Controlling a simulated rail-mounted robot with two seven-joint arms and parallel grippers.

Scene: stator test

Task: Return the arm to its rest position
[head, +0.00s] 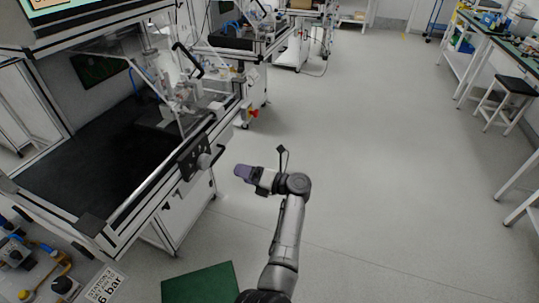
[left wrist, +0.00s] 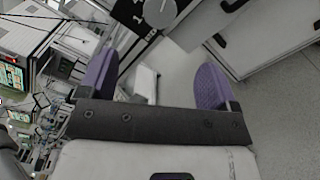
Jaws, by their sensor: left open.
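My left arm (head: 287,235) reaches up from the bottom of the head view and bends left at its wrist. My left gripper (head: 242,171) has purple fingers and hangs over the open floor, just right of the test station's front corner. In the left wrist view the gripper (left wrist: 155,78) shows its two purple fingers spread wide apart, with nothing between them. My right gripper is not in either view.
The framed test station (head: 130,205) fills the left, with a black box and round knob (head: 203,161) close to my gripper. A green mat (head: 200,284) lies at the bottom. A stool (head: 510,90) and benches stand at right. The middle floor is clear.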

